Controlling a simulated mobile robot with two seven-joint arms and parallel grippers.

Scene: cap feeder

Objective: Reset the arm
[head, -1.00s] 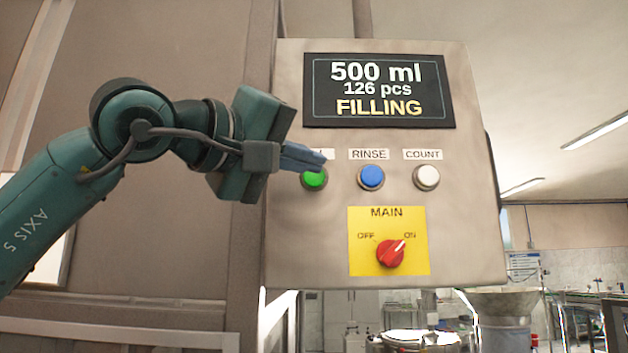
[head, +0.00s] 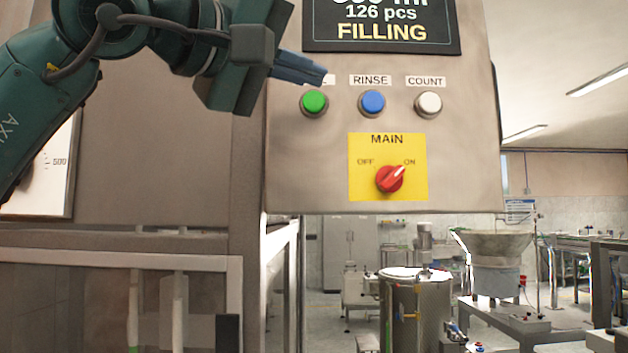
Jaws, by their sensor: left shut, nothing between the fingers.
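My left gripper (head: 322,76) comes in from the upper left, its blue fingers shut and empty. The fingertips are just above the green button (head: 314,102) and partly hide its label; I cannot tell whether they touch the panel. The metal control panel (head: 466,170) also carries a blue button (head: 372,102) labelled RINSE and a white button (head: 428,104) labelled COUNT. The red MAIN switch (head: 390,179) points to ON. The screen (head: 384,32) reads 126 pcs and FILLING, its top line cut off. My right gripper is out of view.
A metal frame post (head: 245,200) stands left of the panel. Below and behind are a steel tank (head: 415,310) and a funnel-shaped hopper (head: 495,248). A white dial plate (head: 50,175) shows at the left edge. The space right of the panel is open.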

